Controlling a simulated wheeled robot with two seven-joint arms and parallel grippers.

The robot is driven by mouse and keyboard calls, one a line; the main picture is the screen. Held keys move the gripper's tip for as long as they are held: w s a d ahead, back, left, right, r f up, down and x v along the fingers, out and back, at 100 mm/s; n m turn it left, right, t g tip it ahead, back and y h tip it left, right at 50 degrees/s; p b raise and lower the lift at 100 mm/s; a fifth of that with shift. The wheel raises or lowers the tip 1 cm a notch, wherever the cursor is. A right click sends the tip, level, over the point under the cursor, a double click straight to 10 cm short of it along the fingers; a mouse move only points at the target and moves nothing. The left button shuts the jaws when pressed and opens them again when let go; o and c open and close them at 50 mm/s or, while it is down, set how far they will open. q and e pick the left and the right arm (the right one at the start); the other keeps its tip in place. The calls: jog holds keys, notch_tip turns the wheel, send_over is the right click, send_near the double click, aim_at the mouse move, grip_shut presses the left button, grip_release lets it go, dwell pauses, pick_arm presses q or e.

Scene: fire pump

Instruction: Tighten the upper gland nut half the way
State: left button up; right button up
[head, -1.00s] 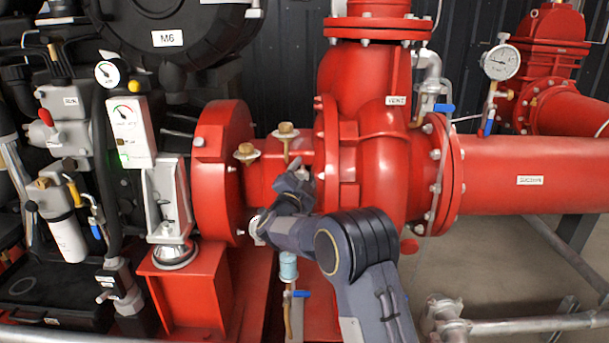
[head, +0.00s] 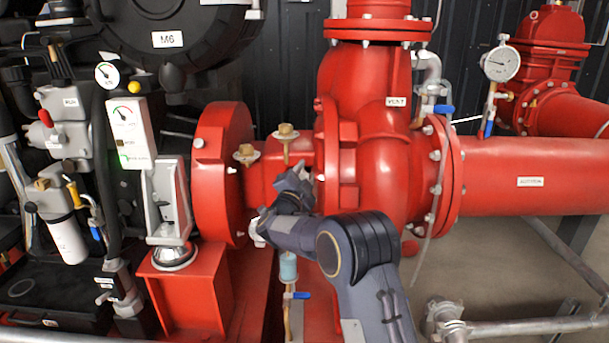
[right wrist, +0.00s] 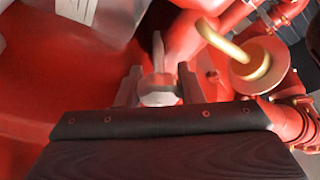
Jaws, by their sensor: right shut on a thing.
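My right gripper (head: 297,174) is at the red pump's shaft housing, just below the right-hand brass cup, in the head view. In the right wrist view its two fingers (right wrist: 160,88) stand on either side of a pale metal nut (right wrist: 158,94) on a stud and are shut on it. I take this as the upper gland nut. The fingers partly cover its sides. In the head view the nut is hidden behind my gripper and wrist. My left gripper is not in view.
Two brass cups stand on the housing, the left one (head: 246,154) and the right one (head: 286,131). The red flange (head: 330,160) is close on the right.

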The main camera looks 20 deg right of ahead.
jog(key=m+g, duration=0.1)
jog(key=m, duration=0.2)
jog(key=shift+f+b, duration=0.1)
jog(key=shift+b, duration=0.3)
jog(key=shift+f+m+g+y, duration=0.15)
jog(key=shift+m+g, duration=0.25)
jog(key=shift+m, duration=0.55)
jog(key=shift+m+g+y, duration=0.25)
jog(key=shift+m+g, duration=0.15)
jog(key=shift+m, duration=0.55)
jog(key=o, duration=1)
jog(key=p+v, duration=0.1)
jog(key=v, duration=0.6)
jog(key=shift+s+a, duration=0.25)
jog(key=shift+s, duration=0.05)
